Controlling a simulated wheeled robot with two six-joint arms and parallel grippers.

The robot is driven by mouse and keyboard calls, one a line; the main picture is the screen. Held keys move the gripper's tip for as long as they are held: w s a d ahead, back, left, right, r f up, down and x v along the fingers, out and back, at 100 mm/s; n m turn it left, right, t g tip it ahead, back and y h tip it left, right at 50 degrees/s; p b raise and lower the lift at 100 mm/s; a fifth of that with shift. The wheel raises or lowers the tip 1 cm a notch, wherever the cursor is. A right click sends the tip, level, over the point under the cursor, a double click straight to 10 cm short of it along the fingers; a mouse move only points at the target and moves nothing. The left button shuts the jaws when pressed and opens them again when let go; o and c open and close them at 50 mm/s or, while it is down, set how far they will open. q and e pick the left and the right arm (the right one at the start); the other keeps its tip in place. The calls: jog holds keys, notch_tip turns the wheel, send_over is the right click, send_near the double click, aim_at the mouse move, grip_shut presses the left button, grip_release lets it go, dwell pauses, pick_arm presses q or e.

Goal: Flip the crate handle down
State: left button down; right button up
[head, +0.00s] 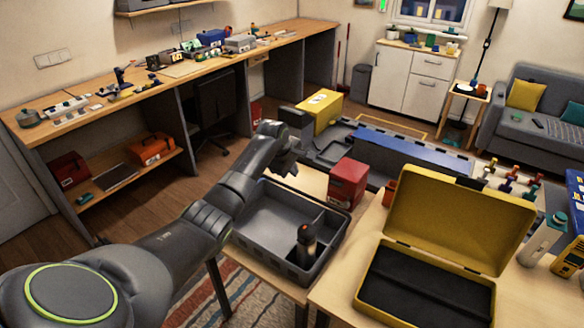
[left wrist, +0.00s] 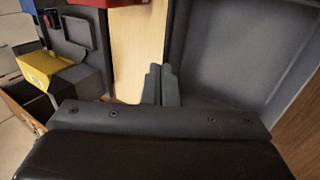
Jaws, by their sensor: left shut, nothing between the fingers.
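A grey divided crate (head: 262,215) stands on a light wooden table, below and in front of my left gripper. Its inside and rim also show at the right of the left wrist view (left wrist: 235,55). I cannot clearly make out a handle on it. My left gripper (head: 286,168) is above the crate's far side. In the left wrist view its fingers (left wrist: 161,82) are together and empty, over the wooden strip beside the crate. My right gripper is not in view.
A dark bottle (head: 306,242) stands in the crate. A red box (head: 347,184) is right of it, and an open yellow case (head: 462,217) stands farther right. A yellow box (head: 320,108) and a blue-topped long grey unit (head: 412,150) lie beyond.

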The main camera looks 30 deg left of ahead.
pick_arm(q)
jog(key=shift+s+r, duration=0.3)
jog(key=shift+r, duration=0.3)
